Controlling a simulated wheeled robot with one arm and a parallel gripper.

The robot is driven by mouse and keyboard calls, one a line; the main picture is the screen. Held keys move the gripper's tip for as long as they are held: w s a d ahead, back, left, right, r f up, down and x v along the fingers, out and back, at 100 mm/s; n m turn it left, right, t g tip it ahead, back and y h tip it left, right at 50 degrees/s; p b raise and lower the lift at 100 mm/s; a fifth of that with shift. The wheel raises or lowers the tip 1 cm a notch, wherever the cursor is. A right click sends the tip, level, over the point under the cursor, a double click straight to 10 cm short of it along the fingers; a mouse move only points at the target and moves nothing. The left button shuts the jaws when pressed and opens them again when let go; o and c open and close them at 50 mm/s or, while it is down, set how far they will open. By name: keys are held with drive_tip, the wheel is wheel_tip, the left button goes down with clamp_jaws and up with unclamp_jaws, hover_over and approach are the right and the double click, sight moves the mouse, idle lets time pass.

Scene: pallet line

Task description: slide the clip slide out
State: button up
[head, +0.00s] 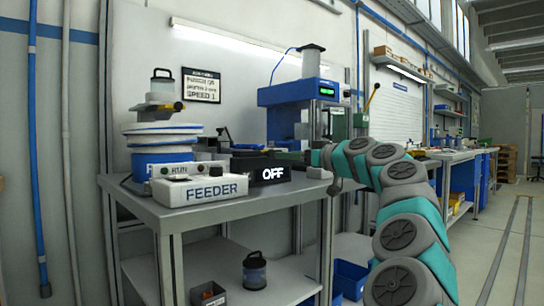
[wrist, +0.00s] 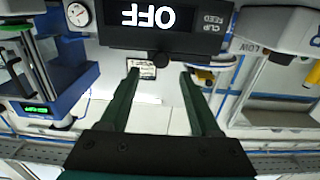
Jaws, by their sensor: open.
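The black clip feed box (head: 262,171) sits at the front of the bench and shows the word OFF. In the wrist view the same box (wrist: 150,36) appears upside down, with CLIP FEED lettering on it. A small dark knob (wrist: 163,60) sticks out at its edge; I take it to be the clip slide's handle. My gripper (wrist: 159,74) is open, with its two dark green fingers apart and the knob near the gap between their tips, not clasped. In the head view my gripper (head: 292,158) reaches in from the right, just behind the box.
A grey FEEDER control box (head: 200,190) stands left of the clip box, before a white and blue bowl feeder (head: 163,145). A blue press (head: 300,95) stands behind. The bench (head: 215,212) has bare room along its front edge.

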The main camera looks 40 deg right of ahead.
sight(273, 154)
drive_tip(key=shift+w+a+f+p, duration=0.1)
drive_tip(key=shift+w+a+p, duration=0.1)
drive_tip(key=shift+w, duration=1.45)
drive_tip(key=shift+w+a+p, duration=0.1)
drive_tip(key=shift+w+p, duration=0.1)
drive_tip(key=shift+w, duration=1.4)
drive_tip(key=shift+c, duration=0.2)
clamp_jaws()
